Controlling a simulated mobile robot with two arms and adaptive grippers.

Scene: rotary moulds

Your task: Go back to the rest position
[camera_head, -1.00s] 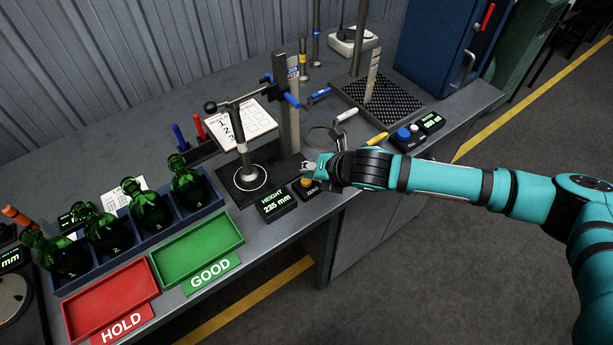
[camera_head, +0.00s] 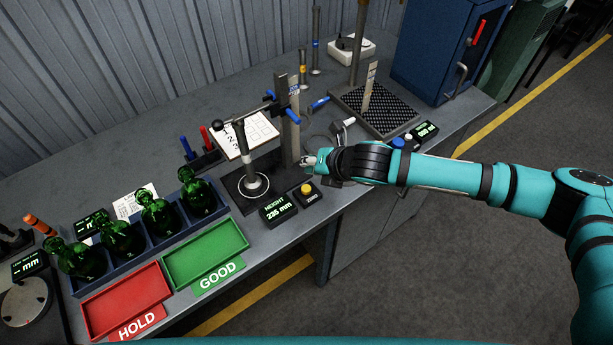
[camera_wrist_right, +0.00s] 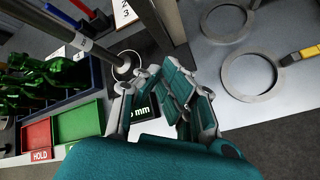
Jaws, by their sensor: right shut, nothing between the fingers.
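My right gripper (camera_head: 308,161) is shut and empty. It hangs beside the post of the height gauge (camera_head: 254,185), above and behind the yellow zero button (camera_head: 307,188). In the right wrist view my gripper (camera_wrist_right: 150,75) is close to the camera and partly covers the height display. The height display (camera_head: 278,208) reads 235 mm in the head view. A teal strip of my own body shows along the bottom edge of the head view. My left gripper is not in view.
Green bottles (camera_head: 158,218) stand in a dark rack at the left. An empty red HOLD tray (camera_head: 125,300) and an empty green GOOD tray (camera_head: 207,254) lie before it. A scale with a patterned plate (camera_head: 377,108) is right of my gripper. Free floor lies at the front right.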

